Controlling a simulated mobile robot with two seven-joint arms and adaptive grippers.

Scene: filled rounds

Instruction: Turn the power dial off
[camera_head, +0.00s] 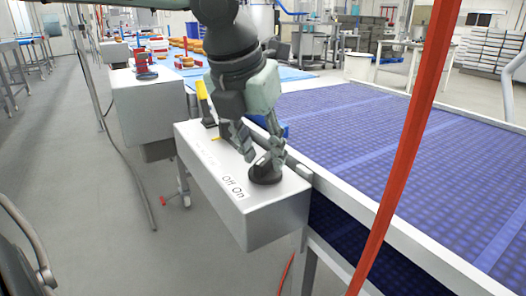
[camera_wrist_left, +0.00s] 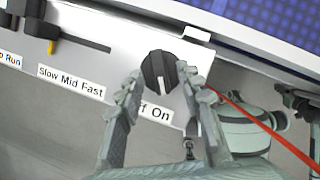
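The power dial (camera_head: 265,172) is a round black knob on top of a white control box (camera_head: 262,222); it also shows in the left wrist view (camera_wrist_left: 158,68). The "Off On" label (camera_head: 233,187) is beside it; in the left wrist view, part of "Off" is hidden by a finger. A pale pointer mark on the knob faces the label, nearer "On". My left gripper (camera_head: 263,155) is open, pointing down, its fingertips on either side of the dial. In the left wrist view, I cannot tell whether the fingers touch the knob. My right gripper is not seen.
A black slider with a yellow mark (camera_wrist_left: 52,30) and a "Slow Mid Fast" label (camera_wrist_left: 72,80) sits on the same box. A blue conveyor belt (camera_head: 350,120) runs alongside. A red post (camera_head: 410,140) crosses the right foreground. Grey floor (camera_head: 90,230) lies open at left.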

